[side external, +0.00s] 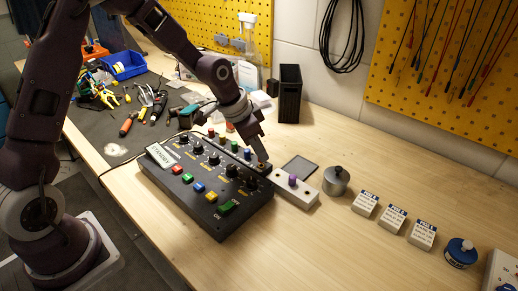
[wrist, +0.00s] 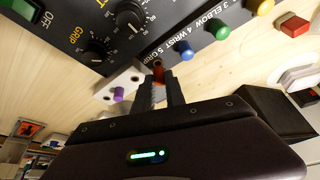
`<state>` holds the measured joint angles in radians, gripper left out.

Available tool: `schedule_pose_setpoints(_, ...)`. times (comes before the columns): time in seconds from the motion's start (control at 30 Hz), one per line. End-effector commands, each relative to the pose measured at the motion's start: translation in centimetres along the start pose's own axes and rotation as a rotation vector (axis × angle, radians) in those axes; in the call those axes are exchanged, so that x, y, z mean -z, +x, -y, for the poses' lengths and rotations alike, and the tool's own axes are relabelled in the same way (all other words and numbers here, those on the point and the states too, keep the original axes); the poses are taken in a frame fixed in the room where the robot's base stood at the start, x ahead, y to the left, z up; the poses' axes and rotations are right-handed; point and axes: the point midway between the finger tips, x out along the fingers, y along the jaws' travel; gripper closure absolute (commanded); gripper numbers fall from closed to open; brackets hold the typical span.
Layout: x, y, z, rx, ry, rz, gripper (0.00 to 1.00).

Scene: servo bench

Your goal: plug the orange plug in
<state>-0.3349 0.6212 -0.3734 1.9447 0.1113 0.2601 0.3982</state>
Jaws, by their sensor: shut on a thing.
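My gripper (side external: 262,163) is at the right end of the socket strip on the back of the black control box (side external: 205,190). In the wrist view its fingers (wrist: 157,84) are shut on the orange plug (wrist: 158,71). The plug is at the strip's "5 GRIP" end, beside the blue plug (wrist: 185,51). Whether it is in a socket or just above one I cannot tell; the fingers hide its lower part. The white holder block (side external: 310,198) lies to the right and carries a purple plug (side external: 292,180); a hole shows in it.
Green (wrist: 220,30) and yellow plugs stand along the strip. A metal pot (side external: 336,181), a dark flat pad (side external: 300,167) and several white labelled blocks (side external: 392,218) lie to the right. A black bin (side external: 290,94) stands behind.

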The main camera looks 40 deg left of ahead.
Motion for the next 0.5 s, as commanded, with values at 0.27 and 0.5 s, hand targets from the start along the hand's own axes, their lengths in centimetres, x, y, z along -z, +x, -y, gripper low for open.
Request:
schedule_pose_setpoints(0.27, -0.10, 0.25, 0.00, 0.000, 0.000, 0.000, 1.00)
schedule_pose_setpoints(0.5, -0.28, 0.68, 0.00, 0.000, 0.000, 0.000, 1.00)
